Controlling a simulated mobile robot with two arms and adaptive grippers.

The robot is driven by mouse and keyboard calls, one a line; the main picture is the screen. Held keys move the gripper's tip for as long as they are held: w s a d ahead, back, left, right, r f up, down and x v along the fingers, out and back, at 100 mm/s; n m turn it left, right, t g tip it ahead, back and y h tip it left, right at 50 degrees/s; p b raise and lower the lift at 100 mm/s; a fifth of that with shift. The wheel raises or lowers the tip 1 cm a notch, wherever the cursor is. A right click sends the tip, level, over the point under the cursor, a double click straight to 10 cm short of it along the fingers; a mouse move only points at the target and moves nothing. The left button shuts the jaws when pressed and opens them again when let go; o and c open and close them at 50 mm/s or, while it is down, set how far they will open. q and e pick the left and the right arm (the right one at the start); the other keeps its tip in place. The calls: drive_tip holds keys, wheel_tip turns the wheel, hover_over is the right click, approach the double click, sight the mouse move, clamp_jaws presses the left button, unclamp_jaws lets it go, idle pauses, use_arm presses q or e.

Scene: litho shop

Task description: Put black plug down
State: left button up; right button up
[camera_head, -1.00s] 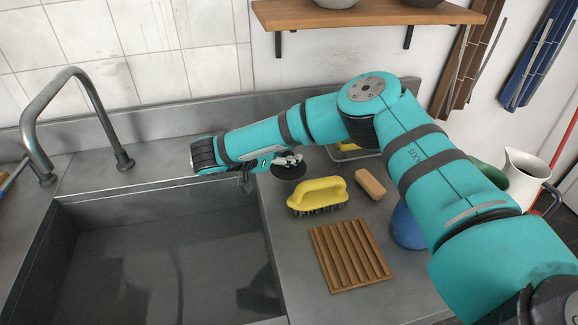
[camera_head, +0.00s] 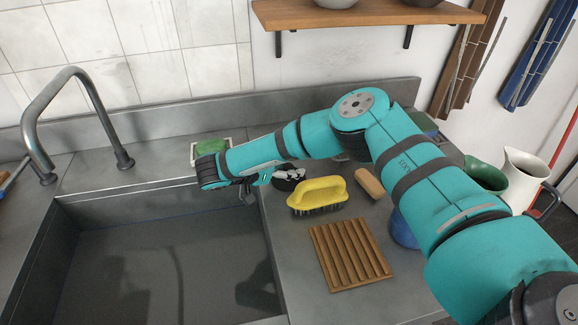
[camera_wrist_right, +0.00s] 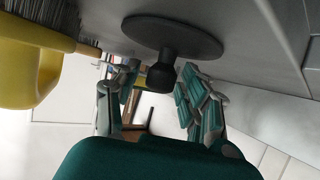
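The black plug (camera_head: 289,184) is a flat round disc with a knob. It sits on the grey counter right of the sink, behind the yellow brush. In the right wrist view the plug (camera_wrist_right: 172,36) has its disc against the counter and its knob between the two fingers. My right gripper (camera_head: 287,174) is over the plug in the head view. My left gripper is not in view.
The yellow brush (camera_head: 319,192), a tan block (camera_head: 369,183) and a ribbed wooden rack (camera_head: 349,254) lie near the plug. The sink (camera_head: 165,260) opens to the left, with a tap (camera_head: 80,75) behind it. A green sponge (camera_head: 213,146) and white jug (camera_head: 522,180) stand farther off.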

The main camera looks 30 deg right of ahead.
drive_tip(key=shift+r, duration=0.25)
drive_tip(key=b+v, duration=0.1)
drive_tip(key=v, duration=1.1)
drive_tip(key=shift+f, duration=0.1)
